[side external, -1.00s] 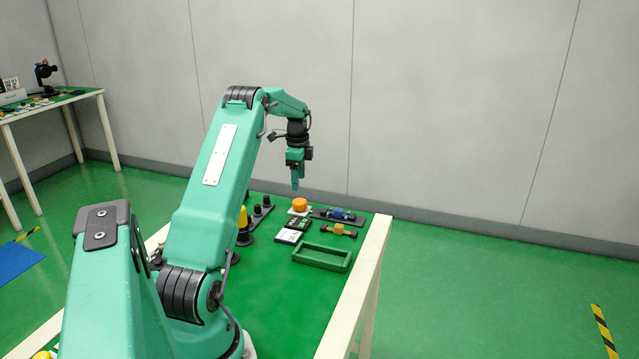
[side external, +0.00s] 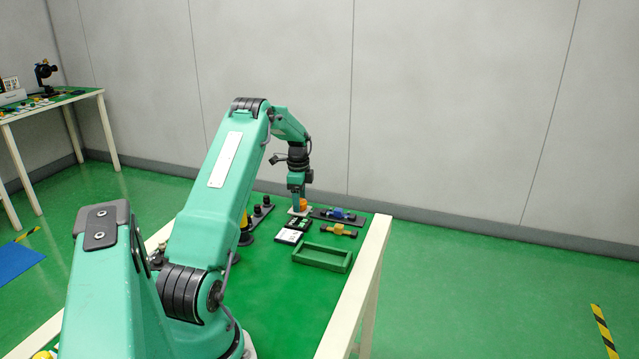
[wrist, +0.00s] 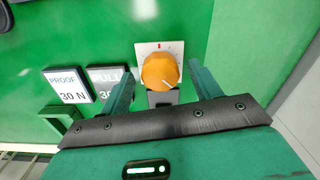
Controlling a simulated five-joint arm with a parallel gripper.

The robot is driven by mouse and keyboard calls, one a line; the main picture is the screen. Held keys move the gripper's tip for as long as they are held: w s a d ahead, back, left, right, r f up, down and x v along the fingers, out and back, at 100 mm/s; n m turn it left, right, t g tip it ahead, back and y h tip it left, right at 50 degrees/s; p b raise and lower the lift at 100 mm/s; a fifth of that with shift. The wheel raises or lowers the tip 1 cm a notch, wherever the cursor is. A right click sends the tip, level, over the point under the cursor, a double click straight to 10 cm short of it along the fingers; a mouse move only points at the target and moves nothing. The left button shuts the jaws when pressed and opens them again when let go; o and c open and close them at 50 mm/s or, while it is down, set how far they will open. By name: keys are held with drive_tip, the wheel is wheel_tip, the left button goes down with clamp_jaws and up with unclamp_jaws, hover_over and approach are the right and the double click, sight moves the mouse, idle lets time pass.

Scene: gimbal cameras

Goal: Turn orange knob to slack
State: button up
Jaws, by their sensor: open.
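The orange knob (wrist: 160,71) sits on a white plate (wrist: 146,49) with a red mark at its upper edge in the wrist view. A white pointer line on the knob points to the lower right, away from the red mark. My gripper (wrist: 160,78) is open, with one finger on each side of the knob; I cannot tell whether they touch it. In the side view my gripper (side external: 297,205) is lowered at the knob (side external: 303,203), which it partly hides. No slack label is readable.
A green tray (side external: 322,257), a blue part on a dark base (side external: 341,215) and a yellow-and-dark part (side external: 339,230) lie nearby.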

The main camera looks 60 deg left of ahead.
drive_tip(key=c, duration=1)
